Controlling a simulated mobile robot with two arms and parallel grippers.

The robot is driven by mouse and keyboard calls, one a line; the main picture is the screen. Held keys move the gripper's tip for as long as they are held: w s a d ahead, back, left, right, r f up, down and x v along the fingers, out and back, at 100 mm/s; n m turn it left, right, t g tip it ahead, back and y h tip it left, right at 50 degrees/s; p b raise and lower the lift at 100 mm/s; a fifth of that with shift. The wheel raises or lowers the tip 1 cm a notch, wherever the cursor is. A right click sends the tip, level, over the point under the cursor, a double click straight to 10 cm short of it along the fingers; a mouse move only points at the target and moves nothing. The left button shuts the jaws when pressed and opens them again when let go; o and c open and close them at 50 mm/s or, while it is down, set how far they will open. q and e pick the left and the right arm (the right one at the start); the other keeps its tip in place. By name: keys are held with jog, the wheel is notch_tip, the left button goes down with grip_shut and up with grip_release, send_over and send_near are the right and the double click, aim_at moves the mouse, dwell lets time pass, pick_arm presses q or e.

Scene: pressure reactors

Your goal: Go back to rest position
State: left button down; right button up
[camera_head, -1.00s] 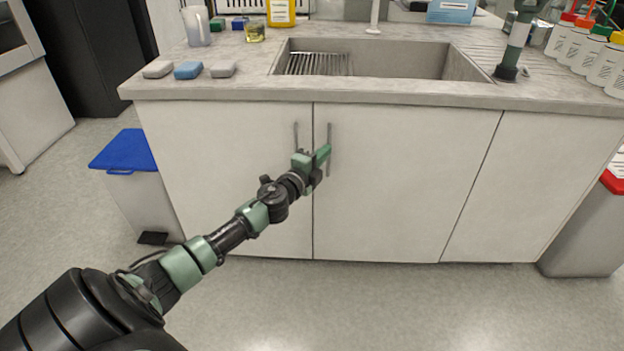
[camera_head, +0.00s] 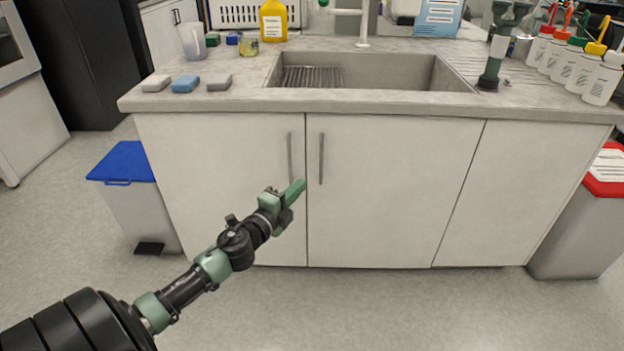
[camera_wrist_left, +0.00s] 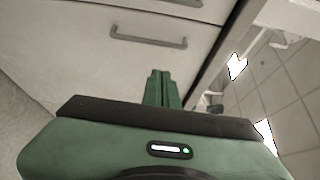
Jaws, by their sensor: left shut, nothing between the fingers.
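My left gripper (camera_head: 297,188) is in front of the sink cabinet (camera_head: 385,190), low in the head view. Its green fingers are together and hold nothing. It is apart from the two vertical door handles, the left one (camera_head: 290,158) and the right one (camera_head: 321,158). Both cabinet doors are shut. In the left wrist view the closed fingers (camera_wrist_left: 161,88) point toward a pale front with a grey handle (camera_wrist_left: 148,40).
A bin with a blue lid (camera_head: 124,163) stands left of the cabinet, and a bin with a red lid (camera_head: 606,172) stands right. Sponges (camera_head: 186,84), a sink (camera_head: 365,72) and several bottles (camera_head: 602,80) are on the counter. The floor in front is clear.

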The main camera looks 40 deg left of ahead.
pick_arm(q)
jog(key=shift+s+d+f, duration=0.1)
jog(key=shift+s, duration=0.1)
